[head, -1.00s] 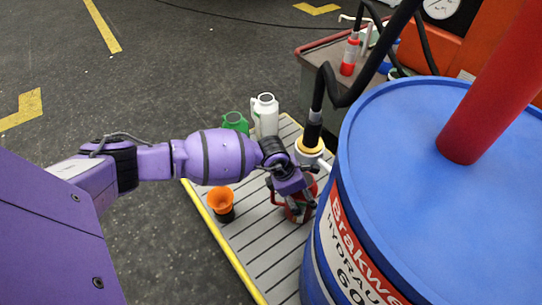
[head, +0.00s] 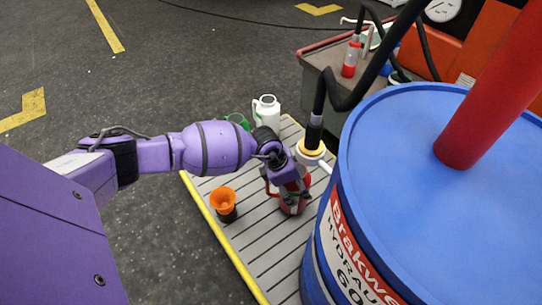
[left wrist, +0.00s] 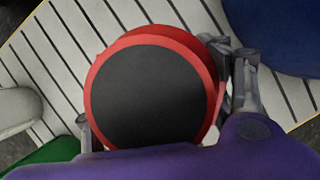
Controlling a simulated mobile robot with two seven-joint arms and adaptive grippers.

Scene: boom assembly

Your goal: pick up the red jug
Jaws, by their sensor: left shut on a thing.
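The red jug (head: 291,204) is over the slatted platform beside the blue drum, partly hidden by my wrist in the head view. In the left wrist view the red jug (left wrist: 187,40) shows from above, with a round dark top inside a red rim. My left gripper (head: 292,187) is shut on it from above. In the left wrist view the fingers of my left gripper (left wrist: 165,108) lie on either side of the jug. I cannot clearly tell whether its base touches the platform. My right gripper is not in view.
A white jug (head: 267,110) and a green jug (head: 238,119) stand behind my arm.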

